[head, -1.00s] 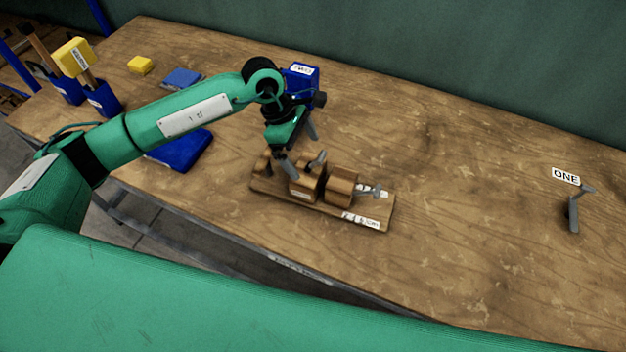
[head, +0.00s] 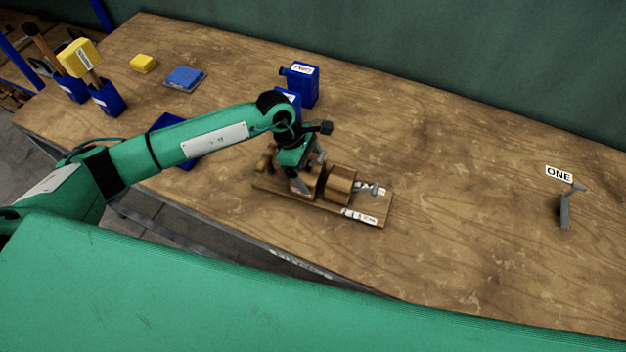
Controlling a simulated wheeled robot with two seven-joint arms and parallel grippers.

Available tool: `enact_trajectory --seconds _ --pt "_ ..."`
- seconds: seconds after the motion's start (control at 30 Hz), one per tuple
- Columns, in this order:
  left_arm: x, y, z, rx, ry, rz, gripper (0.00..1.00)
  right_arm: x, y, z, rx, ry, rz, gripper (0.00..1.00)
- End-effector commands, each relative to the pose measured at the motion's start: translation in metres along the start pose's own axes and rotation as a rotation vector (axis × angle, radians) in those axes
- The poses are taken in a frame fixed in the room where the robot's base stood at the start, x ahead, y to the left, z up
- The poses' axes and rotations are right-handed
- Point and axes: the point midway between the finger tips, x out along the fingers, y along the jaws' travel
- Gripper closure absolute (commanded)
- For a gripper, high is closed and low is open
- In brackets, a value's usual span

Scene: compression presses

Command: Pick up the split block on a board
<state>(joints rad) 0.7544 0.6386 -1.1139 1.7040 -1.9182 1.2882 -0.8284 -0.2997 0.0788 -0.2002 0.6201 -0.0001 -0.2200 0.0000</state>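The wooden board (head: 290,198) lies near the table's front edge, with a split brown wooden block on it. The block's right part (head: 341,184) shows clearly, with a grey metal handle (head: 369,189) at its right end. The left part (head: 312,184) is partly covered by my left gripper (head: 309,174). That gripper points down over the left part, its fingers apart, one on the near side. The far finger is mostly hidden, and I cannot tell if either finger touches the wood. My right gripper is out of view.
Blue containers (head: 302,84) stand behind my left arm. A blue pad (head: 184,78) and a yellow block (head: 143,63) lie at the back left. Mallets stand in blue holders (head: 108,98) at the left. A grey lever (head: 565,208) stands at the right by a "ONE" label (head: 559,174). The table's middle is clear.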

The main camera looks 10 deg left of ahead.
Motion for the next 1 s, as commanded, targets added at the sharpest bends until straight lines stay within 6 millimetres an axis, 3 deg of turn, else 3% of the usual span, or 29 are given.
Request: enact_trajectory --seconds 0.03,0.33,0.77,1.0 --pt "0.0 0.0 0.0 0.0 0.0 0.0 0.24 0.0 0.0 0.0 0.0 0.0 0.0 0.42" --pt "-0.002 0.001 0.001 0.001 -0.002 0.003 0.8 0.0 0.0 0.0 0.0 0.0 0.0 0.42" --pt "-0.01 0.002 0.005 0.002 -0.003 0.004 0.8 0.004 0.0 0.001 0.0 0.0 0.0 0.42" --pt "-0.042 0.002 0.017 0.004 -0.003 0.007 0.8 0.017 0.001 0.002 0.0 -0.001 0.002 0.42"
